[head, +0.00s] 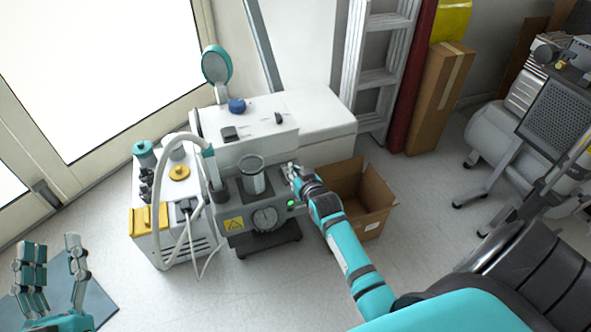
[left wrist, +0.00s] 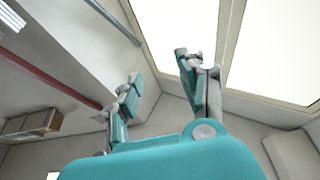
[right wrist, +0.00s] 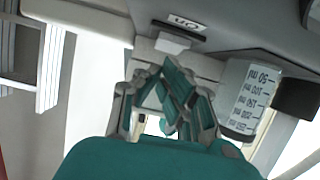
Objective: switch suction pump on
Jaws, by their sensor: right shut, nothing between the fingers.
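The suction pump (head: 233,226) is a grey unit with a round gauge (head: 265,219), a yellow warning label and a clear jar (head: 252,175) on top. A green light (head: 291,203) glows on its front, at the right. My right gripper (head: 293,172) is at the pump's upper right side, partly hiding it. In the right wrist view the gripper (right wrist: 170,85) is shut and empty, below a pale switch (right wrist: 172,43) with an "On" label; I cannot tell whether they touch. The graduated jar (right wrist: 250,100) is beside it. My left gripper (head: 52,262) is open and empty, far from the pump; its spread fingers (left wrist: 160,85) show in the left wrist view.
A white unit (head: 325,120) stands behind the pump. A white cabinet (head: 160,250) with a hose stands at its left. An open cardboard box (head: 375,195) is at its right. A ladder (head: 378,78) leans behind. A dark chair (head: 540,265) is at lower right. Floor in front is clear.

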